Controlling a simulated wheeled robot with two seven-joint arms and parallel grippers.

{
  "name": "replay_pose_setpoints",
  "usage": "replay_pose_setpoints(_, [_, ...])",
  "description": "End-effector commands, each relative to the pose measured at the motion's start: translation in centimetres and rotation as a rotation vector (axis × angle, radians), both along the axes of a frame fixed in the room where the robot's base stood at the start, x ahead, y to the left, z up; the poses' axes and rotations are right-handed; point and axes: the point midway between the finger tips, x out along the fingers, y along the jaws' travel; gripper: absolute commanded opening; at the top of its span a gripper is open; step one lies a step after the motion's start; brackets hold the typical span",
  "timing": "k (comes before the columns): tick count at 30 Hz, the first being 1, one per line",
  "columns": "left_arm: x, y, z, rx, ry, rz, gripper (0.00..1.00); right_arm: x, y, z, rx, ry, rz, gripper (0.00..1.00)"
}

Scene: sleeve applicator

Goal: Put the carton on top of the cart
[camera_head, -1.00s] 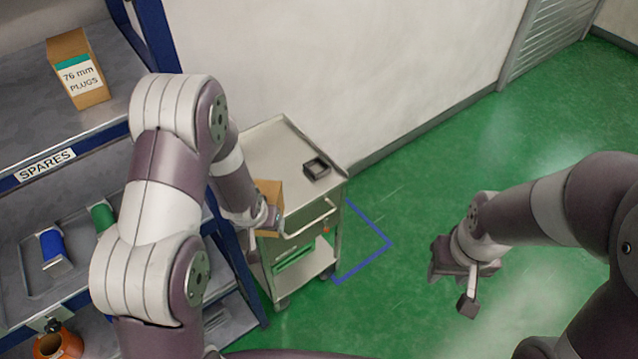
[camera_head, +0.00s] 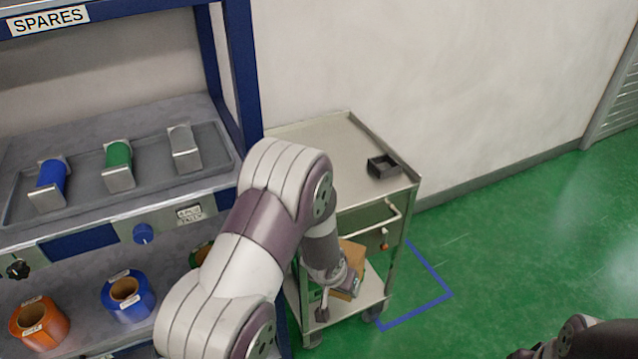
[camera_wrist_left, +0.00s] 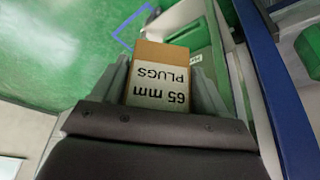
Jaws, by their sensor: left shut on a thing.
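The carton (camera_head: 352,254) is a brown box, partly hidden behind my left wrist in the head view. In the left wrist view the carton (camera_wrist_left: 160,88) shows a white label reading "65 mm PLUGS", upside down. My left gripper (camera_head: 350,284) is shut on it; a finger shows on each side of it in the left wrist view. The cart (camera_head: 310,135) is a metal trolley with a flat top, a drawer and a lower shelf. The carton appears tilted, in front of the cart below its top. My right gripper is out of view; only part of that arm shows.
A small black tray (camera_head: 383,166) sits at the right of the cart top; the rest of the top looks clear. A blue-framed shelf rack (camera_head: 240,75) with spools stands close at left. A wall is behind the cart. Green floor (camera_head: 520,250) is open at right.

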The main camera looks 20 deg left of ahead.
Motion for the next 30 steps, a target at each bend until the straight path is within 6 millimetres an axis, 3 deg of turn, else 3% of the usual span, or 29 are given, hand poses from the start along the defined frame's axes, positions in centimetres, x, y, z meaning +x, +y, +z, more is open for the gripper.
replay_pose_setpoints(14, [-0.5,0.6,-0.5,0.029,-0.009,0.010,0.32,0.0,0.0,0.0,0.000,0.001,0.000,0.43])
replay_pose_setpoints(23, [1.0,1.3,5.0,0.031,-0.008,0.118,0.32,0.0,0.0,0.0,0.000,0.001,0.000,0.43])
replay_pose_setpoints(30, [3.0,2.2,11.8,0.030,-0.009,0.253,0.32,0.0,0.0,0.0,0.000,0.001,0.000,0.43])
